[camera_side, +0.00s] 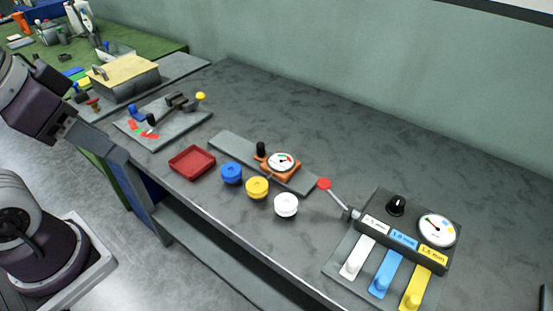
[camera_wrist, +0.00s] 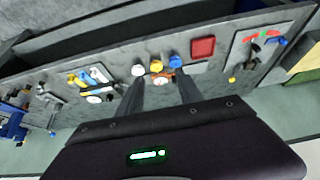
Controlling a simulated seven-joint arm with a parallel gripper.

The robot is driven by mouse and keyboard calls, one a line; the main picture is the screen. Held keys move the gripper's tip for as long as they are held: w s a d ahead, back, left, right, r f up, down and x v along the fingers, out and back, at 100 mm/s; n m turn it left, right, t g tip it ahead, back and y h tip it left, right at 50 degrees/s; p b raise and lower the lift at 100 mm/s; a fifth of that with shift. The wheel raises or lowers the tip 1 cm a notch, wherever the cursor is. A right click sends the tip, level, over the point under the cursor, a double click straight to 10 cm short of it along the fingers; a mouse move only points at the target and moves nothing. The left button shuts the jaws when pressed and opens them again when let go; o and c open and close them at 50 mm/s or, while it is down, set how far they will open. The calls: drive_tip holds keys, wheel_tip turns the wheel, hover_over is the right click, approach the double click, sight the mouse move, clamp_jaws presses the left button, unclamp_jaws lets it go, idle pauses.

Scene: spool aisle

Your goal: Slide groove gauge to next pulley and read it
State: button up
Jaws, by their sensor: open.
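The groove gauge (camera_side: 281,163) has an orange body, a round white dial and a black knob. It sits on a flat dark rail (camera_side: 232,146) on the bench. Three pulleys stand in a row in front of it: blue (camera_side: 232,173), yellow (camera_side: 257,187) and white (camera_side: 286,205). The gauge is nearest the yellow and white ones, apart from both. The dial reading is too small to tell. My gripper (camera_wrist: 160,77) is open and empty in the wrist view, well away from the bench; its fingers partly cover the area around the gauge.
A red tray (camera_side: 192,162) lies left of the blue pulley. A red-knobbed lever (camera_side: 324,184) projects from a dark box (camera_side: 404,262) with a dial and white, blue and yellow paddles at right. A grey tool board (camera_side: 160,138) lies at left. The bench behind the rail is clear.

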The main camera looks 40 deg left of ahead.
drive_tip(key=n+g, duration=0.5)
drive_tip(key=n, duration=0.9)
hover_over(261, 143)
drive_tip(key=s, duration=0.2)
wheel_tip(261, 143, down, 16)
drive_tip(key=shift+n+g, duration=0.3)
drive_tip(key=shift+n, duration=0.2)
drive_tip(key=f, duration=0.4)
drive_tip(key=w+f, duration=0.1)
drive_tip(key=f, duration=0.7)
drive_tip(key=shift+w, duration=0.35)
drive_tip(key=shift+r, duration=0.1)
clamp_jaws()
